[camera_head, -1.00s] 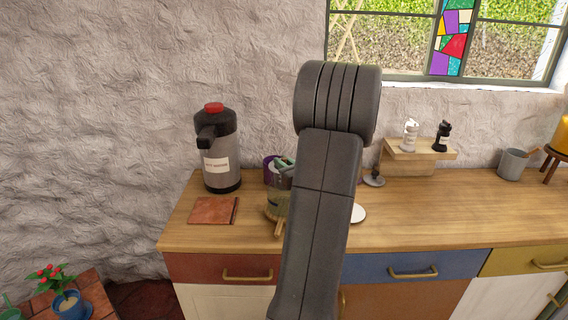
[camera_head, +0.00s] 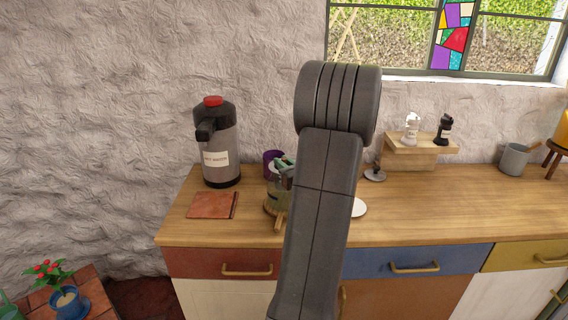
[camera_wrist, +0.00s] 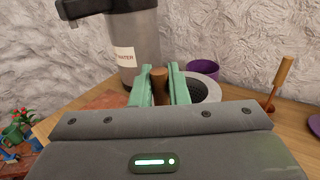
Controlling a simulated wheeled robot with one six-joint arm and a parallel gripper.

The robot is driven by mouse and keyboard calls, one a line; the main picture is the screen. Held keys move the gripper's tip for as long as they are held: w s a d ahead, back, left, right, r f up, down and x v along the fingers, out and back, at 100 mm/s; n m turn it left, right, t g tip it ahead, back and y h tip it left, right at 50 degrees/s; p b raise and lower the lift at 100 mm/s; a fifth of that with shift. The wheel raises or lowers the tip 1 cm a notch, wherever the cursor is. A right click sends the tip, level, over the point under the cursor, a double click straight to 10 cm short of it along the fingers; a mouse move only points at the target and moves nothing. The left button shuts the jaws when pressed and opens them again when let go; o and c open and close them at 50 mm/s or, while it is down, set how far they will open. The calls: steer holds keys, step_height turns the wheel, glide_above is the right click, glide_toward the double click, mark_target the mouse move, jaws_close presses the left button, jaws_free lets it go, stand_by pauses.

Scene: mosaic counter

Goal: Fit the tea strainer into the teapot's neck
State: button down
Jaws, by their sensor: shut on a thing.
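My gripper (camera_wrist: 160,92) has green fingers. They are shut on a brown wooden piece, which looks like the handle of the tea strainer (camera_wrist: 159,80). A grey ring (camera_wrist: 208,88) with a dark opening shows just right of the fingers in the wrist view; I cannot tell whether it is the strainer's rim or the teapot's neck. In the head view the fingers show at the top of the glass teapot (camera_head: 277,191), partly hidden by my arm.
A hot-water dispenser (camera_head: 216,145) stands left of the teapot, behind a reddish tile (camera_head: 212,205). A purple cup (camera_wrist: 203,68) is close behind. A wooden-handled tool (camera_wrist: 283,75) stands at the right. A white disc (camera_head: 360,208) lies right of my arm. The counter's right part is mostly clear.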

steer(key=shift+f, duration=0.3)
stand_by(0.4)
steer(key=shift+f+b, duration=0.7)
steer(key=shift+b, duration=0.2)
steer(key=shift+f+b, duration=0.2)
steer(key=shift+b, duration=0.1)
steer(key=c, duration=0.8)
jaws_free()
steer(key=shift+o, duration=0.2)
steer(key=s+d+r+p, duration=0.1)
steer(key=s+d+r, duration=0.2)
steer(key=s, duration=0.2)
steer(key=shift+d+p, duration=0.2)
steer(key=shift+p, duration=0.1)
steer(key=shift+a, duration=0.1)
